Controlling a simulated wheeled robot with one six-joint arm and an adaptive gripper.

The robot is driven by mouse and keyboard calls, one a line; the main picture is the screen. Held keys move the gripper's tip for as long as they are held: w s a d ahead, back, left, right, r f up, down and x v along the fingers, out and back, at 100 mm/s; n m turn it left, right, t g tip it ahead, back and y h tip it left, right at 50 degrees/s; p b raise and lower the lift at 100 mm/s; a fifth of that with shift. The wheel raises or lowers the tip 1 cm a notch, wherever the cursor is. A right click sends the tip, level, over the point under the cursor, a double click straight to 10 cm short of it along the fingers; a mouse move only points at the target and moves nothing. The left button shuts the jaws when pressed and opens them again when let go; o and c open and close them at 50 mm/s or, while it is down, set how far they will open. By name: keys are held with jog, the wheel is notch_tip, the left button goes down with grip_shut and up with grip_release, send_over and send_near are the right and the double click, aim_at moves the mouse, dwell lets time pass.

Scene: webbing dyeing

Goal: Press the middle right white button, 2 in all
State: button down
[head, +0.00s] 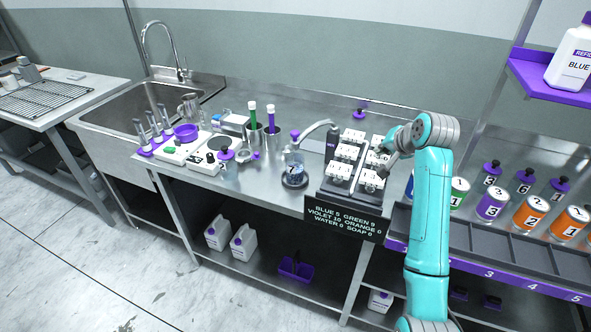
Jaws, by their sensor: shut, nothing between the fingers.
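A dark dispenser panel (336,187) stands on the steel bench with white buttons in a left and a right column, three rows each. The middle right white button (374,159) is partly hidden by my gripper. My gripper (383,170) is shut and empty, pointing down at the right column from the right. Its tips are close to the middle and lower right buttons; I cannot tell whether they touch either. A black display (343,217) on the panel's front lists Blue, Green, Violet 10, Orange 0, Water 0 and Soap 0; the blue and green digits are hard to read.
A beaker (293,167) on a round dark base stands left of the panel, under a curved spout. Numbered cans (492,204) and purple-capped bottles line the rack at right. A sink (150,105) and small lab tools lie further left.

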aim_at(380, 159)
jog(key=shift+r, duration=3)
jog(key=shift+r, duration=0.1)
jog(key=shift+f, duration=3.1)
jog(key=shift+f, duration=0.2)
